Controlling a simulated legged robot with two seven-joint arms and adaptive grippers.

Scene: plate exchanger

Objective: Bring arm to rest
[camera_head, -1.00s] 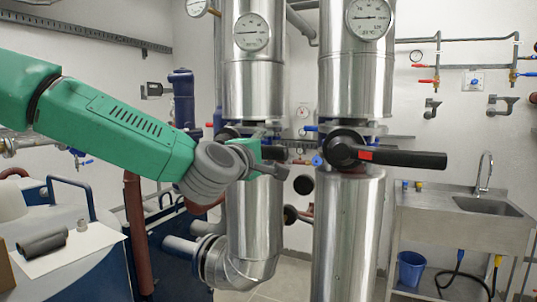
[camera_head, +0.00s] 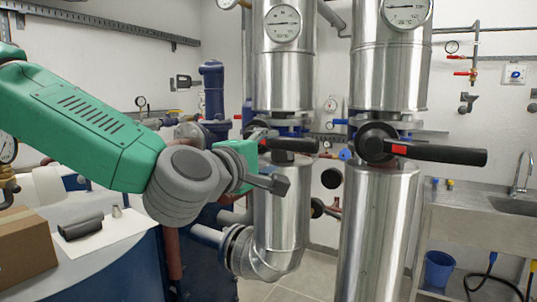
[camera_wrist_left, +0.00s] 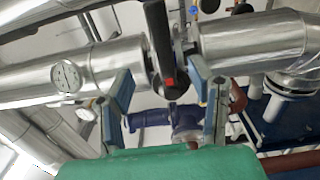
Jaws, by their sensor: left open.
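My left arm is green with a grey wrist. My left gripper (camera_head: 268,166) is in front of the left steel pipe in the head view, near a black-handled valve (camera_head: 295,145). In the left wrist view its two blue-grey fingers (camera_wrist_left: 160,85) stand wide apart with nothing clasped. My right gripper is in neither view.
Two thick steel pipes (camera_head: 378,230) with gauges stand ahead. A second black valve handle (camera_head: 435,153) sticks out to the right. A cardboard box (camera_head: 25,247) and a black cylinder (camera_head: 80,226) lie at lower left. A sink (camera_head: 515,206) stands at right.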

